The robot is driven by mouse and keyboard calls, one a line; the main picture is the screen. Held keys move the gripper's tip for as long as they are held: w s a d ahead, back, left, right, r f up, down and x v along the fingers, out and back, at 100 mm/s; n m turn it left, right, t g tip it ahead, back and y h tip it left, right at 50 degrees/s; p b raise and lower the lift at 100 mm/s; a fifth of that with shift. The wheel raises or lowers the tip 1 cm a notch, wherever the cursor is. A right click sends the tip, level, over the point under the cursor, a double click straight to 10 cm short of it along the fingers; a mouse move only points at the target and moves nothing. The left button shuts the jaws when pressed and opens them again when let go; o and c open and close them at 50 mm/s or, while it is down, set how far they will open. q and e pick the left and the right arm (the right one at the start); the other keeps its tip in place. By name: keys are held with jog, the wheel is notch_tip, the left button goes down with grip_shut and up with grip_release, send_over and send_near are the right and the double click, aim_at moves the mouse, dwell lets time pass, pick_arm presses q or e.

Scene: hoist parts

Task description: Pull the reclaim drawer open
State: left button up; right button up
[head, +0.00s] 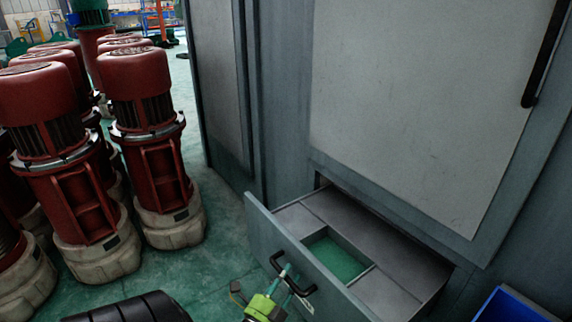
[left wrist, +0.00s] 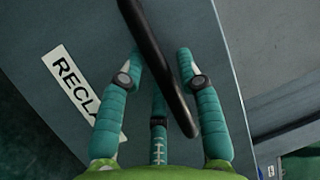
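The reclaim drawer (head: 318,262) stands partly pulled out of the grey cabinet. Its inside shows grey surfaces and one square compartment with a green bottom. A black bar handle (head: 276,262) is on its front; the handle also crosses the left wrist view diagonally (left wrist: 158,50). A white label reading "RECLA" (left wrist: 78,88) is on the front beside it, its end hidden by a finger. My left gripper (head: 284,272), lime green with teal fingers, is at the handle. In the left wrist view its fingers (left wrist: 161,62) close around the bar from both sides. My right gripper is not in view.
The cabinet (head: 410,90) fills the right side, with a black door handle (head: 545,55) higher up. Several red motor-like units (head: 150,130) on pale bases stand at left. A blue bin edge (head: 510,306) is at lower right. Green floor (head: 220,235) is clear between.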

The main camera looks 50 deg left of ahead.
pick_arm(q)
jog(key=v, duration=1.2)
dwell(0.4)
